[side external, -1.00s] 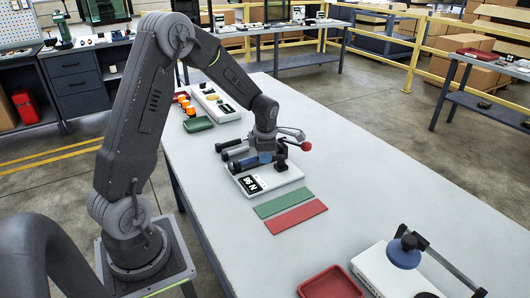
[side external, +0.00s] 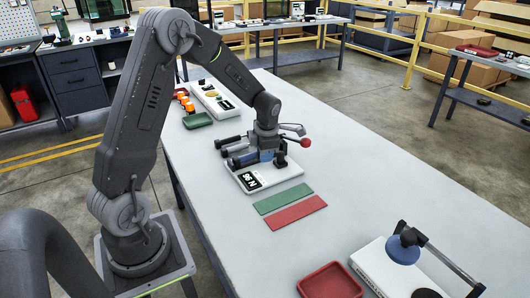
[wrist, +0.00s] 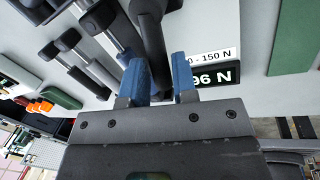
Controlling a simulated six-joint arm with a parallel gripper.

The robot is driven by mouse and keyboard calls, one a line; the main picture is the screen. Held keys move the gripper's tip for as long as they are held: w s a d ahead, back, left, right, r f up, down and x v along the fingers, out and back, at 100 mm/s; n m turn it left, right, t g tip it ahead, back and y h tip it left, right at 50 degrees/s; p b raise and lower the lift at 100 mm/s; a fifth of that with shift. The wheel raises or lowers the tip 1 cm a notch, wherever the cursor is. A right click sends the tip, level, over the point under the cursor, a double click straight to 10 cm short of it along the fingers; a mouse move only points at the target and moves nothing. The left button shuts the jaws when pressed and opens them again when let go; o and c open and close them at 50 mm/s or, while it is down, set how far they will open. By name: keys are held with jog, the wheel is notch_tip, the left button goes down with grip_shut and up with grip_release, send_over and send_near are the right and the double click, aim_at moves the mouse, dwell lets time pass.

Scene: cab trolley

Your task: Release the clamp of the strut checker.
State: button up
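The strut checker (side external: 287,176) is a white-based unit on the table below my gripper. Its black display reads 96 N (side external: 250,181), with the digits also in the wrist view (wrist: 213,75). A lever with a red ball knob (side external: 305,142) sticks out to the right, beside my gripper; I take it for the clamp lever. Several dark cylinders (side external: 230,142) reach out at the left. In the wrist view my gripper (wrist: 160,75) has its blue fingers on either side of a dark bar (wrist: 150,35). Whether they press on it is unclear. The clamp itself is mostly hidden.
A green strip (side external: 283,198) and a red strip (side external: 297,213) lie in front of the checker. A green tray (side external: 198,121) and orange parts (side external: 187,103) are behind. A red tray (side external: 330,281) and a white device with an arm (side external: 380,272) stand near the front. The table's right side is clear.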

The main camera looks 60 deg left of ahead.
notch_tip(320, 180, up, 14)
jog(key=d, duration=0.2)
jog(key=shift+s+d+f, duration=0.2)
jog(key=shift+s+d, duration=0.1)
jog(key=shift+s, duration=0.05)
jog(key=shift+o, duration=0.7)
jog(key=shift+a, duration=0.1)
jog(key=shift+o, duration=0.7)
jog(key=a+h, duration=0.1)
jog(key=a, duration=0.1)
jog(key=w+a+g+h, duration=0.1)
jog(key=a+h, duration=0.1)
jog(key=shift+a+f, duration=0.2)
jog(key=shift+a, duration=0.15)
jog(key=shift+h, duration=0.7)
jog(key=f, duration=0.4)
jog(key=d+f, duration=0.1)
jog(key=f, duration=0.8)
jog(key=shift+s+d+f, duration=0.15)
jog(key=shift+d, duration=0.2)
